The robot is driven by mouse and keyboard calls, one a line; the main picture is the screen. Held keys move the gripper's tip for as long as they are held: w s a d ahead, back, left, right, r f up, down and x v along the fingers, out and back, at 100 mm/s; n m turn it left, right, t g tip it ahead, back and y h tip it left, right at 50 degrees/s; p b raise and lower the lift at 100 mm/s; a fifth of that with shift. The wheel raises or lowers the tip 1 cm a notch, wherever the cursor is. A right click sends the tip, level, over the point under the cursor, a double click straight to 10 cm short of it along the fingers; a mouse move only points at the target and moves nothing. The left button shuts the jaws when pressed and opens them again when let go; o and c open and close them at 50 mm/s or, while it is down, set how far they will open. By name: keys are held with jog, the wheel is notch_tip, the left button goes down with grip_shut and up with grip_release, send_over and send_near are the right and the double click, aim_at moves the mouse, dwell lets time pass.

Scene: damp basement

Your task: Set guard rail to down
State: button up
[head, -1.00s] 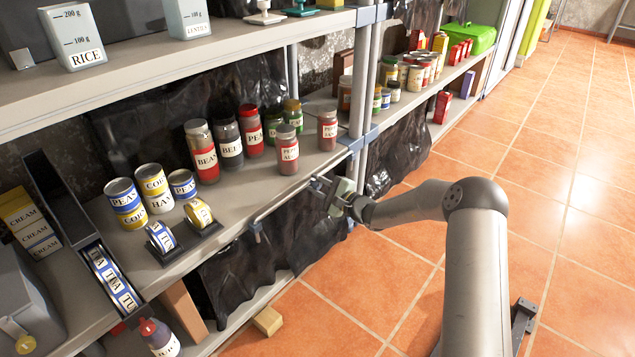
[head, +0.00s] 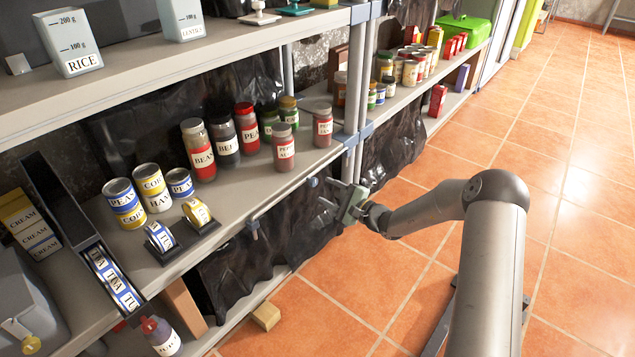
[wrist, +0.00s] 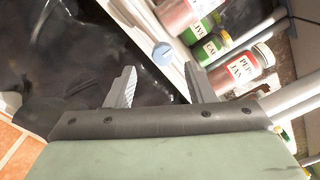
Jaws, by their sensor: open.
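The guard rail (head: 282,201) is a thin grey bar along the front edge of the middle shelf. A short bracket hangs at its left end; its right part is partly hidden by my gripper. I cannot tell clearly whether it is up or down. My gripper (head: 326,191) is in front of the shelf edge, near the rail's right part. In the wrist view my gripper (wrist: 160,86) has its two fingers wide apart with nothing between them. A round blue-grey cap (wrist: 162,54) shows just beyond the fingertips, by the pale shelf edge.
Jars and cans stand on the middle shelf (head: 240,192), including a pepper jar (head: 283,148) near the front edge. A shelf post (head: 358,110) rises right of the rail. Black plastic sheeting (head: 290,240) hangs below. The tiled floor (head: 400,290) at right is open.

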jog(key=p+v, duration=0.2)
jog(key=v, duration=0.9)
jog(key=s+a+r+n+g+h+p, duration=0.15)
jog(key=s+r+n+g+p, duration=0.3)
jog(key=r, duration=0.45)
jog(key=s+a+r+n+g+h+p, duration=0.1)
jog(key=s+a+r+n+g+p, duration=0.15)
jog(key=s+r+p, duration=0.45)
jog(key=s+a+r+n+g+h+p, duration=0.1)
jog(key=s+a+r+n+g+p, duration=0.3)
jog(key=s+r, duration=0.45)
jog(key=s+d+r+n+h+p, duration=0.1)
jog(key=s+d+r+h+p, duration=0.4)
jog(key=s+r+p, duration=0.4)
jog(key=s+d+r+n+h+p, duration=0.2)
jog(key=s+d+r+h+p, duration=0.4)
jog(key=r, duration=0.9)
jog(key=s+d+p, duration=0.2)
jog(key=p, duration=0.1)
jog(key=shift+s+d+r+t, duration=0.25)
jog(key=shift+s+r+t, duration=0.1)
jog(key=shift+t, duration=0.05)
